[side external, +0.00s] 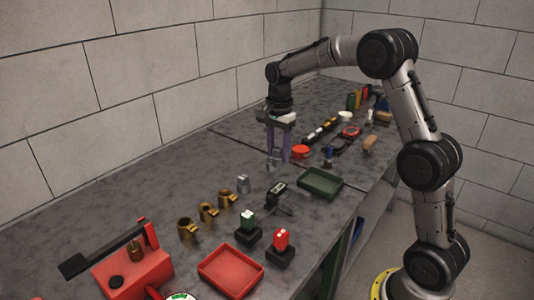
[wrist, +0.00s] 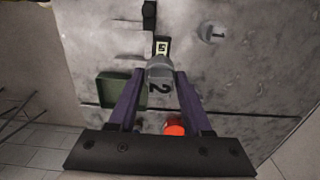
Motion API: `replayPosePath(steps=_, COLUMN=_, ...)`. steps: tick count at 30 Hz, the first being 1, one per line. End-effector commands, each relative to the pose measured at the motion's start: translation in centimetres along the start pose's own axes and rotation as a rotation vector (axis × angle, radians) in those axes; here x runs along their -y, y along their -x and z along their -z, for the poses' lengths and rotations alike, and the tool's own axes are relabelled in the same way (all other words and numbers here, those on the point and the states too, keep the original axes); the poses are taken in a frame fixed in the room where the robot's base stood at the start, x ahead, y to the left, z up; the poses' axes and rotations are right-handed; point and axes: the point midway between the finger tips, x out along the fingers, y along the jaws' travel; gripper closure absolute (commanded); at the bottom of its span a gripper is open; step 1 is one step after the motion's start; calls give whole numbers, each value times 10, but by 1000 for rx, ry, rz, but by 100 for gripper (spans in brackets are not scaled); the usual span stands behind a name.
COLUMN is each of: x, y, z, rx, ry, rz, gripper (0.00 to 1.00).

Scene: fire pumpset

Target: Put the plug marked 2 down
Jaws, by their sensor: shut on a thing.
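The plug marked 2 is a grey cylinder-like piece with a dark 2 on it; it sits between my fingertips in the wrist view (wrist: 160,72). My gripper (side external: 278,159) points down over the back part of the bench and is shut on this plug. In the side view the plug (side external: 270,166) is small and partly hidden by the fingers; I cannot tell whether it touches the bench. A similar grey plug marked 1 (wrist: 212,33) stands on the bench apart from my gripper, and shows in the side view (side external: 243,183).
A green tray (side external: 320,184) and a red round piece (side external: 300,152) lie near my gripper. Bench toward the wall is clear.

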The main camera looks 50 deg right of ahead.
Motion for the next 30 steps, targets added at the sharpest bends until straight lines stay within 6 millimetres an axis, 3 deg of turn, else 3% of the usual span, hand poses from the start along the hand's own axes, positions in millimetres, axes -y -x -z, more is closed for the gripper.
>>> replayPosePath(steps=8, x=-31, y=16, z=-9, rx=-1, ry=1, rz=4, gripper=100)
replayPosePath(steps=14, x=-51, y=8, z=-15, rx=0, ry=9, rz=0, gripper=100)
replayPosePath(steps=24, x=-146, y=8, z=-38, rx=-2, ry=13, rz=5, gripper=100)
replayPosePath(steps=30, x=-186, y=11, z=-48, rx=-2, ry=8, rz=5, gripper=100)
